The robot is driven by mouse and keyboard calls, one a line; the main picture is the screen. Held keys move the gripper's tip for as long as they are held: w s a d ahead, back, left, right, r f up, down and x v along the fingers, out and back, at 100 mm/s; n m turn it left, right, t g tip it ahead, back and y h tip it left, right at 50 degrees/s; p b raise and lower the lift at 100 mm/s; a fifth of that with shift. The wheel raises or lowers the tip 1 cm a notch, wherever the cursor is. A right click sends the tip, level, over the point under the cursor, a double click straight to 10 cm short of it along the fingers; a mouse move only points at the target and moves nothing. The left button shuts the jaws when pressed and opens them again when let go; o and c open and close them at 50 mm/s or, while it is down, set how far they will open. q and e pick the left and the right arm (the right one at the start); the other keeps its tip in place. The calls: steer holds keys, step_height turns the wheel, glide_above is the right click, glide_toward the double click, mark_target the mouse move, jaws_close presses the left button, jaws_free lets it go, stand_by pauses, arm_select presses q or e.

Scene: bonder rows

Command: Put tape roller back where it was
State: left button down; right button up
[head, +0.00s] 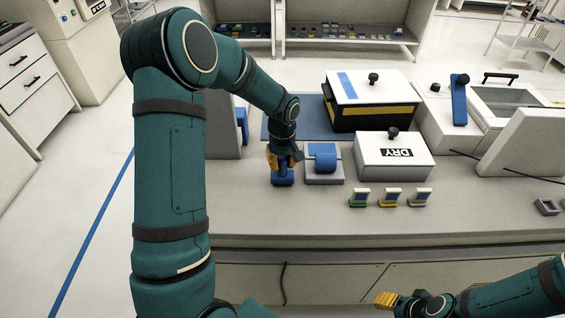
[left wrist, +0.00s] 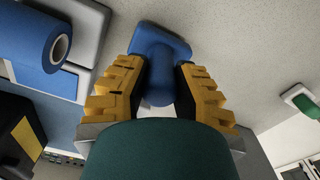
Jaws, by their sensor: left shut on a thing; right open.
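My left gripper (head: 284,165) is shut on a blue tool, which I take for the tape roller (head: 283,177). It is at the bench top, just left of a grey stand with a blue roll (head: 323,161). In the left wrist view the blue roller (left wrist: 158,60) sits between the yellow fingers of the left gripper (left wrist: 160,85), its wide end beyond the tips. I cannot tell whether it touches the bench. My right gripper (head: 385,300) is open and empty, low in front of the bench.
A white box marked DRY (head: 395,160) and a white-lidded black and yellow box (head: 370,100) stand to the right on the bench, the latter on a blue mat (head: 290,127). Several small coloured-base holders (head: 389,199) line the front. The bench front left is clear.

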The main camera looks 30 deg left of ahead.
arm_select(q)
steer(key=shift+r, duration=0.15)
steer(key=c, duration=0.9)
jaws_free()
steer(key=shift+f, duration=0.2)
steer(key=shift+o, duration=0.2)
steer(key=shift+r, duration=0.15)
steer(key=shift+r, duration=0.35)
step_height(320, 180, up, 11)
steer(key=p, duration=0.1)
steer(key=shift+r, duration=0.2)
